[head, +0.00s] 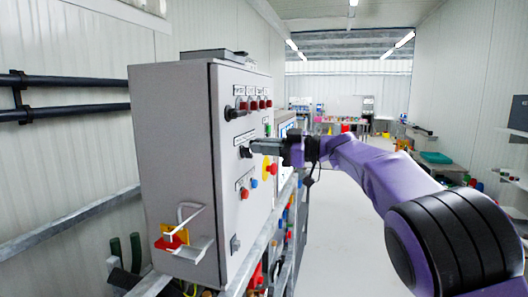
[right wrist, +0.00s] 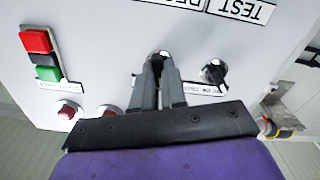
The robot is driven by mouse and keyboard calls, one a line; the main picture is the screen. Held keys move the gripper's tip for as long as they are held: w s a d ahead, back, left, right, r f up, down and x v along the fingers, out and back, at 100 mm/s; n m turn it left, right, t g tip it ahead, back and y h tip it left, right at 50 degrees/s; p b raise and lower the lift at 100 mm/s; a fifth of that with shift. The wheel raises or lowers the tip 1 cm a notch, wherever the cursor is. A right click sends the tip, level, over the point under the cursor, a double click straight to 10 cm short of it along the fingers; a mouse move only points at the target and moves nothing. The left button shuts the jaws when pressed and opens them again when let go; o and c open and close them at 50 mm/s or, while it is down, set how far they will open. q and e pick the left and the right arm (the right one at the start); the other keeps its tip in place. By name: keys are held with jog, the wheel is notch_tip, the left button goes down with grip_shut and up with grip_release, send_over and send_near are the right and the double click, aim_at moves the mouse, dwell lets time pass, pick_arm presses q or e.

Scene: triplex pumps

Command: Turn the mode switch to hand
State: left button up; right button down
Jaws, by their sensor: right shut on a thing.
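A grey control cabinet (head: 175,150) stands left of centre, with its panel facing right. My right gripper (head: 254,148) reaches in from the right at mid-height of the panel. It is shut on a rotary switch knob (head: 244,152), taken as the mode switch; its label is too small to read. In the right wrist view, the fingertips (right wrist: 160,68) close around the knob (right wrist: 157,54), whose shiny rim shows between them. The fingers hide most of the knob, so its setting cannot be told. My left gripper is not in view.
A second black knob (right wrist: 213,72) sits close beside the gripper in the wrist view. A red and green push-button block (right wrist: 40,55) is on the other side. A red emergency stop on yellow (head: 270,169) is just below the gripper. The aisle floor (head: 335,220) is clear.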

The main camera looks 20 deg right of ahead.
jog(key=n+b, duration=0.2)
jog(key=n, duration=0.2)
jog(key=shift+n+b, duration=0.4)
dwell(0.4)
jog(key=c, duration=1.2)
grip_release()
jog(key=shift+s, duration=0.1)
jog(key=b+v, duration=0.4)
jog(key=v, duration=0.6)
jog(key=shift+s+d, duration=0.2)
